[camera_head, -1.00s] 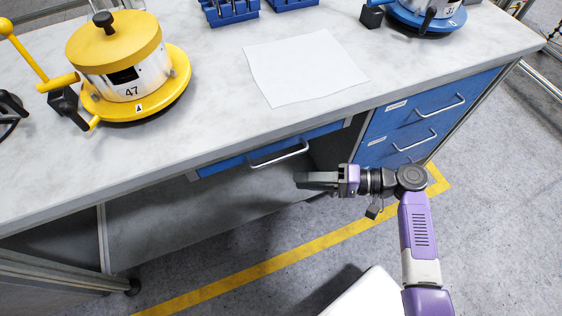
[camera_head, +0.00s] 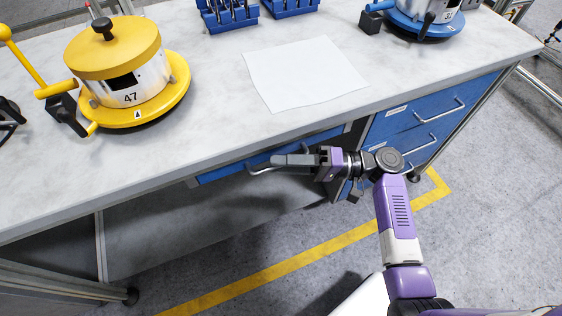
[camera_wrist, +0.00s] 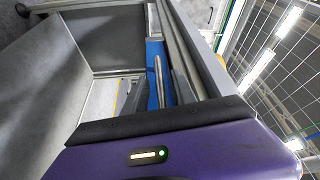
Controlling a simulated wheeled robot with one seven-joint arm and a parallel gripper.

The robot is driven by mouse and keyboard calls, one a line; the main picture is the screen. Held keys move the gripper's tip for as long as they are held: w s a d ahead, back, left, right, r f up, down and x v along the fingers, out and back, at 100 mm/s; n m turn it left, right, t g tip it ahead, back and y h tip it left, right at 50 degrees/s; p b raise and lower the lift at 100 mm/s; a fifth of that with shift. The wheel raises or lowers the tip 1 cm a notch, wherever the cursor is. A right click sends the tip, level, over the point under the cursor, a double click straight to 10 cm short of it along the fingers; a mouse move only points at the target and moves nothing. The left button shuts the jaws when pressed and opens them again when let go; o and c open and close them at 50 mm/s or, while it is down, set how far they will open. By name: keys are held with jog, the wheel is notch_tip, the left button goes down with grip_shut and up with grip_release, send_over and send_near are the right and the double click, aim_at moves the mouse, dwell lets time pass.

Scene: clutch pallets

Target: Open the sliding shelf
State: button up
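The sliding shelf (camera_head: 222,173) is a blue-fronted drawer just under the tabletop, and it appears shut. Its metal handle (camera_head: 259,168) is partly hidden by my gripper (camera_head: 278,161). My gripper reaches from the right, its fingers at the handle's right part. In the wrist view the blue front (camera_wrist: 153,55) and the handle bar (camera_wrist: 158,78) show ahead of the purple gripper body. The fingers appear apart, with the handle bar seen between them. Whether they touch it cannot be told.
The worktable (camera_head: 200,60) carries a yellow clutch device (camera_head: 125,80), a white sheet (camera_head: 305,72), blue tool racks (camera_head: 228,14) and a blue device (camera_head: 425,22). Blue drawers (camera_head: 420,112) stand at the right. Floor in front is free, with a yellow line (camera_head: 290,268).

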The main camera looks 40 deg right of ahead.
jog(key=shift+w+a, duration=0.1)
jog(key=shift+a, duration=0.05)
grip_shut()
dwell(1.4)
